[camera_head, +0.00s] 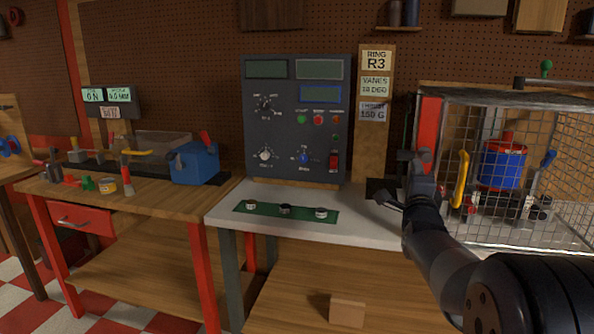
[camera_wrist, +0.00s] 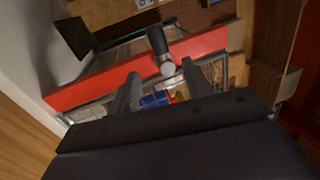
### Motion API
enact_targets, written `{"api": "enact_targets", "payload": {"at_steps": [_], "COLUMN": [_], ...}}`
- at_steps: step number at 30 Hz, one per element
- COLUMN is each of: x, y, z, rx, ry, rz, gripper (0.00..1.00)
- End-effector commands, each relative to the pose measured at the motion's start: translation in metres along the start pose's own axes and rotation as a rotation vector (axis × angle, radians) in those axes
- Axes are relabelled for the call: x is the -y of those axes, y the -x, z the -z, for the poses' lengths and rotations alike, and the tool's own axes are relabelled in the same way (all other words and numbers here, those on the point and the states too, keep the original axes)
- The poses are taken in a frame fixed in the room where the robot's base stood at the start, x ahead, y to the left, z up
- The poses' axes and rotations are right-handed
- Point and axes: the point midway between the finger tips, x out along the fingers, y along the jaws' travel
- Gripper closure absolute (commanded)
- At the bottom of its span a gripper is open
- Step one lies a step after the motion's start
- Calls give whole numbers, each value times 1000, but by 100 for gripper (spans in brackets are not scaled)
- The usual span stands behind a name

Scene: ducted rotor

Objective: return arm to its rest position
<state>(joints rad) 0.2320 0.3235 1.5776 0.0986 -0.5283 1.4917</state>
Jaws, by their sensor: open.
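My arm (camera_head: 445,265) reaches up from the lower right in the camera_head view. It is bent, with its far end in front of the left side of a wire cage (camera_head: 565,235). My gripper (camera_wrist: 162,88) shows in the wrist view with its two dark fingers apart and nothing between them. Beyond the fingers are the cage's red frame (camera_wrist: 95,82) and a blue part (camera_wrist: 155,100) inside the cage. I cannot tell the exact gap between the fingertips and the cage.
The cage holds a blue and red cylinder (camera_head: 502,165) and a yellow handle (camera_head: 461,178). A green strip (camera_head: 265,209) with small round parts lies on the white bench top (camera_head: 345,228). A grey control panel (camera_head: 296,140) stands behind. A wooden bench (camera_head: 165,200) with tools is at left.

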Motion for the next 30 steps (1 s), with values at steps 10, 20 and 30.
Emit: {"api": "enact_targets", "payload": {"at_steps": [10,20,30], "x": [1,0,0], "y": [-59,-86,-87], "z": [0,0,0], "rx": [0,0,1], "ry": [1,1,9], "rz": [0,0,1], "gripper": [53,53,53]}}
